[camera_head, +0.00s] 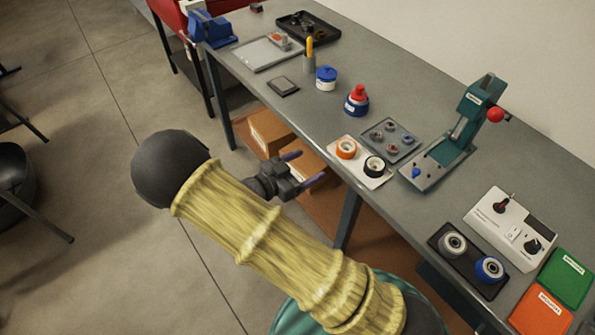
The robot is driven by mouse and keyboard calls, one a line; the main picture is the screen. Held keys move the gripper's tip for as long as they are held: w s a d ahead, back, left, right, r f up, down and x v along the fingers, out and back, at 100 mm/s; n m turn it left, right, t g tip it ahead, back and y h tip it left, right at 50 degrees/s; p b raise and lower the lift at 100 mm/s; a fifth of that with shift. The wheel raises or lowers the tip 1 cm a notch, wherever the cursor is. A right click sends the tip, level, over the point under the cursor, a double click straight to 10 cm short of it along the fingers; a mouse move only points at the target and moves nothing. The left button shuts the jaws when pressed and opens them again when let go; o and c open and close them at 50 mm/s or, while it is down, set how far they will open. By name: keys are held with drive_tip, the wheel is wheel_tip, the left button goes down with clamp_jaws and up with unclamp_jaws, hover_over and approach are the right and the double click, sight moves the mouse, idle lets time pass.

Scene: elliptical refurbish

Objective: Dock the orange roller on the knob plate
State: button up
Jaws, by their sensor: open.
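The orange roller (346,148) stands on a white plate (360,148) near the table's front edge, beside a black roller (375,166). Just behind is a grey plate (406,147) with several small round knob-like parts. A white panel with dark knobs (511,230) lies farther right; I cannot tell which of these is the knob plate. My gripper (306,168) is open and empty, off the front edge of the table, to the left of the orange roller and apart from it. My arm crosses the lower middle of the view.
A teal press (455,140) with a red ball handle stands right of the plates. A dark tray (451,268) holds a grey and a blue roller. Green (567,277) and orange (540,312) pads lie at the right. A red-capped bottle (357,101) and blue-lidded jar (326,78) stand behind left.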

drive_tip(key=shift+v, duration=1.1)
drive_tip(key=w+d+r+n+g+y, duration=0.2)
drive_tip(key=w+d+r+n+y, duration=0.25)
drive_tip(key=y, duration=0.65)
drive_tip(key=s+d+r+n+g+y, duration=0.1)
drive_tip(key=s+d+r+n+g, duration=0.1)
drive_tip(key=s, duration=0.6)
drive_tip(key=s+d+r+n+g+y, duration=0.1)
drive_tip(key=s+d+r+n+g, duration=0.1)
drive_tip(key=s+d, duration=0.5)
drive_tip(key=shift+s+d+r+n+g, duration=0.25)
drive_tip(key=shift+s+n+g, duration=0.35)
drive_tip(key=shift+n, duration=0.55)
drive_tip(key=shift+o, duration=0.4)
drive_tip(key=shift+f, duration=0.1)
